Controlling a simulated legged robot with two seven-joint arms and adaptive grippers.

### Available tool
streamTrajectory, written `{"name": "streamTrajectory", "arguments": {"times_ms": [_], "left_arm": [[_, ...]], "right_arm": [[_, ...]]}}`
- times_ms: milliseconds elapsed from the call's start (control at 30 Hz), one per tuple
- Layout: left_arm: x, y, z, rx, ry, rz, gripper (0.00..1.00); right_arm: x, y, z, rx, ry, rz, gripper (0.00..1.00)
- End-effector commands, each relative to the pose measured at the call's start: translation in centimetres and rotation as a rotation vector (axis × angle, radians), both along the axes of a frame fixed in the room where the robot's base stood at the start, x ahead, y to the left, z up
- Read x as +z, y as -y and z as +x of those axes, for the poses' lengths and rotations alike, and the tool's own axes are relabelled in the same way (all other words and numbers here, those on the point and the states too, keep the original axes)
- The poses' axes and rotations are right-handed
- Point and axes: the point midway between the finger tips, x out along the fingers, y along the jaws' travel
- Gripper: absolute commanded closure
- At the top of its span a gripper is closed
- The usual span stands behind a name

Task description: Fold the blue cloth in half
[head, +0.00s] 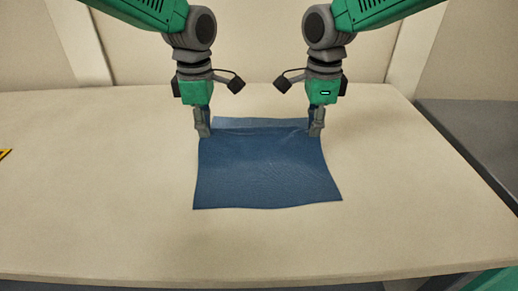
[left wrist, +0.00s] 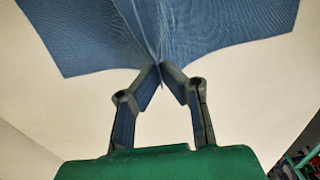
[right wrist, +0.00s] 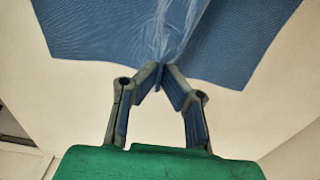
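The blue cloth (head: 265,170) lies on the pale table, its wide front part spread toward the near side in the head view. A lighter blue strip of it shows behind a raised edge or ridge between the grippers. My left gripper (head: 204,133) is at the cloth's left side and my right gripper (head: 316,132) at its right side. In the left wrist view the left fingertips (left wrist: 160,70) meet on the cloth (left wrist: 95,40). In the right wrist view the right fingertips (right wrist: 160,70) also pinch it, with creases running from them. Whether the cloth's layers touch is hidden.
The pale table (head: 100,215) is clear around the cloth. A yellow and black marked item (head: 4,154) shows at the left edge. A dark grey surface (head: 480,140) stands beyond the table's right edge, and a pale wall is behind.

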Motion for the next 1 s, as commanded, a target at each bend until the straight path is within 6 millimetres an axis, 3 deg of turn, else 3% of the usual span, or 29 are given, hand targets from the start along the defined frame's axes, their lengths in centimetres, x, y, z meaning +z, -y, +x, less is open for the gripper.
{"name": "streamTrajectory", "arguments": {"times_ms": [300, 1000], "left_arm": [[5.3, 0.1, 0.0, 0.000, 0.003, 0.002, 1.00], [15.8, 0.1, 0.1, -0.001, 0.002, 0.001, 1.00]], "right_arm": [[5.2, 0.0, 0.0, 0.000, 0.001, -0.002, 1.00], [15.5, -0.2, 0.1, 0.000, 0.001, -0.001, 1.00]]}}
